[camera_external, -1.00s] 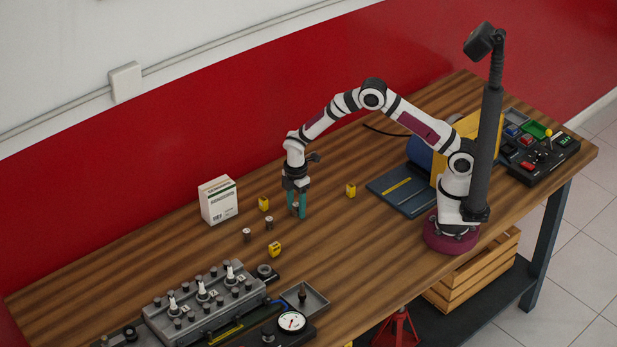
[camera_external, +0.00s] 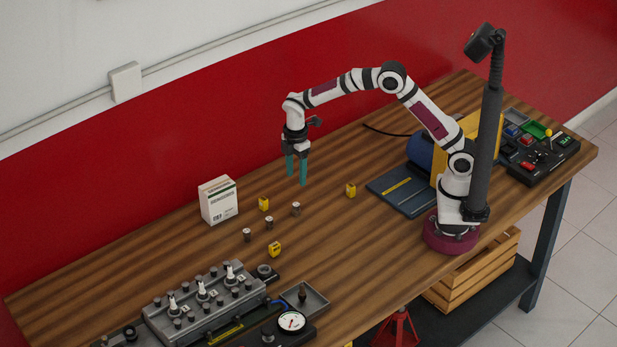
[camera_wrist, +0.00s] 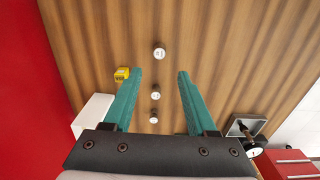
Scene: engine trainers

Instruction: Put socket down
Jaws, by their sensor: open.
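Three small silver sockets stand upright on the wooden table in a slanting row. One socket (camera_external: 296,209) is at the right end, below my gripper (camera_external: 297,179). The middle socket (camera_external: 269,222) and the left socket (camera_external: 247,234) are nearer the engine block. My gripper is open and empty, its teal fingers pointing down, raised clear of the table. In the wrist view my gripper (camera_wrist: 159,73) has its fingers apart; the right-end socket (camera_wrist: 159,50) shows just beyond the fingertips, and the two others show between the fingers.
Yellow blocks stand around the row: one (camera_external: 264,204) by the white box (camera_external: 218,201), one (camera_external: 275,249) in front and one (camera_external: 351,190) to the right. The engine block (camera_external: 205,305) and a gauge (camera_external: 291,321) are at the front left. Bare wood lies right of the row.

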